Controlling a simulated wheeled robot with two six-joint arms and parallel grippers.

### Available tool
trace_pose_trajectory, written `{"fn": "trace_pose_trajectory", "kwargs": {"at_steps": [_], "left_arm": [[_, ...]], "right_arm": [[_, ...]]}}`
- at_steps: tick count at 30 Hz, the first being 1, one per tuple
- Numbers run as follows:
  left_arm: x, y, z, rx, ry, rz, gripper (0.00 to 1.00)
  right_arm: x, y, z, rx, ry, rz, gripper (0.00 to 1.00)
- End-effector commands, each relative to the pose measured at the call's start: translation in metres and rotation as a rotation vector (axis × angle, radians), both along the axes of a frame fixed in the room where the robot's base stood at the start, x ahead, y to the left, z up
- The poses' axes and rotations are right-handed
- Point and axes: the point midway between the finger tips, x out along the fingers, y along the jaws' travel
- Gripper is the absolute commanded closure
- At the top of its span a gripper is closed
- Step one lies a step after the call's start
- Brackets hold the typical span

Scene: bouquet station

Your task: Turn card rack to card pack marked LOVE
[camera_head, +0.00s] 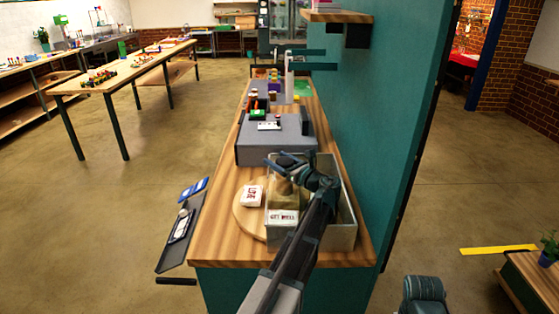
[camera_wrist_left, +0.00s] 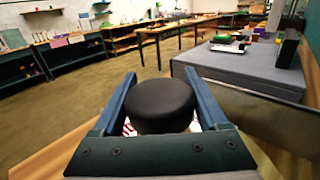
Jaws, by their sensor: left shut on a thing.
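The card rack has a round wooden base (camera_head: 240,219) at the near end of the counter. One white card pack (camera_head: 251,196) with red lettering faces left; I cannot read it surely. Another pack (camera_head: 283,217), which seems to read GET WELL, faces the front. No pack reading LOVE can be made out. My left gripper (camera_head: 284,164) is over the rack. In the left wrist view its fingers are shut around a round black knob (camera_wrist_left: 160,105), with bits of red and white lettering below. My arm hides the rack's right part.
A metal bin (camera_head: 346,212) stands close at the rack's right. A grey box-like stand (camera_head: 270,143) is behind it, and a teal wall (camera_head: 375,130) bounds the right. A dark tray (camera_head: 180,229) hangs off the counter's left edge. Open floor lies left.

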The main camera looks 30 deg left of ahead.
Motion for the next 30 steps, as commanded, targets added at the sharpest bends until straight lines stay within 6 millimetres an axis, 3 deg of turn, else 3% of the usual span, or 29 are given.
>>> {"fn": "trace_pose_trajectory", "kwargs": {"at_steps": [12,13,16,25,30], "left_arm": [[-0.001,0.0,0.0,0.0,-0.001,0.037,1.0],[-0.001,0.0,0.0,0.0,-0.001,0.037,0.19],[-0.001,0.0,0.0,0.0,0.0,0.036,0.01],[-0.002,-0.003,0.0,0.0,0.0,0.035,0.0],[-0.008,-0.026,0.0,0.0,0.0,0.033,0.0]], "right_arm": [[0.0,0.0,0.0,0.0,0.0,0.0,0.5],[0.0,0.0,0.0,0.0,0.0,0.0,0.5],[0.0,0.0,0.0,0.0,0.0,0.0,0.5],[0.0,0.0,0.0,0.0,0.0,0.0,0.5],[0.0,0.0,0.0,0.0,0.0,0.0,0.5]]}}
